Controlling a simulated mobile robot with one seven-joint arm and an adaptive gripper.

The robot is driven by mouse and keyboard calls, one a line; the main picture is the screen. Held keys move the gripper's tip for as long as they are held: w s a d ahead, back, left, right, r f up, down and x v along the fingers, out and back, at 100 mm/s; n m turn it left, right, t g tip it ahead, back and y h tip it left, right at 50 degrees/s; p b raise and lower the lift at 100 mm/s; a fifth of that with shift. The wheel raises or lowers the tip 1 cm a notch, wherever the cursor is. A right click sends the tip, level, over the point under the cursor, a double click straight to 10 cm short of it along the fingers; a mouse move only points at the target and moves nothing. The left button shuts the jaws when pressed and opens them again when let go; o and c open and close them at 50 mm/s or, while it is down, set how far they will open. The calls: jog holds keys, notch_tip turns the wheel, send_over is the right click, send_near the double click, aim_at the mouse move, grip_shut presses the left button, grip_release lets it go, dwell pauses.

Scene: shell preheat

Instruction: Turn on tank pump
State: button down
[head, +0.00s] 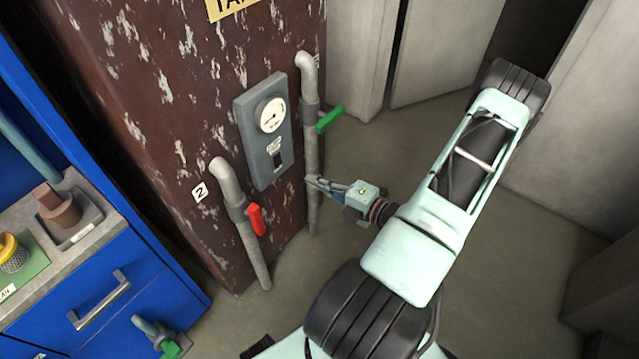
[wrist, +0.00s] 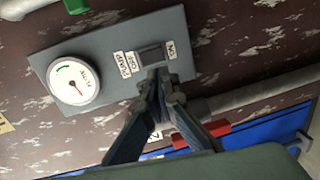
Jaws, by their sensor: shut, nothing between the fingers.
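The grey pump panel (head: 258,150) is fixed to the rusty brown tank and also shows in the wrist view (wrist: 110,45). It carries a round white gauge (head: 270,115) and a dark rocker switch (head: 277,158). In the wrist view the switch (wrist: 151,54) sits between labels reading OFF and ON, with a PUMP label beside OFF. I cannot tell which way it is set. My gripper (head: 311,181) is shut and empty. In the head view its tips are right of and below the switch; in the wrist view (wrist: 157,78) they overlap its lower edge. Contact is unclear.
A pipe with a green lever (head: 329,119) runs right of the panel, behind my gripper. A pipe with a red lever (head: 256,220), marked 2, stands left of it. A blue cabinet (head: 110,290) with a worktop is at the left. Floor at the right is clear.

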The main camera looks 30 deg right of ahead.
aim_at(279, 164)
jog(key=b+x, duration=0.1)
jog(key=x, duration=0.8)
jog(key=shift+w+a+b, duration=0.1)
jog(key=shift+w+b, duration=0.2)
jog(key=shift+b, duration=0.05)
jog(key=shift+f, duration=0.1)
jog(key=shift+w+a+f+t+b, duration=0.15)
jog(key=shift+w+t+b, duration=0.2)
jog(key=shift+t+b, duration=0.2)
jog(key=shift+s, duration=0.1)
jog(key=shift+s, duration=0.3)
jog(key=f+p+v, duration=0.2)
jog(key=v, duration=1.1)
jog(key=shift+d, duration=0.35)
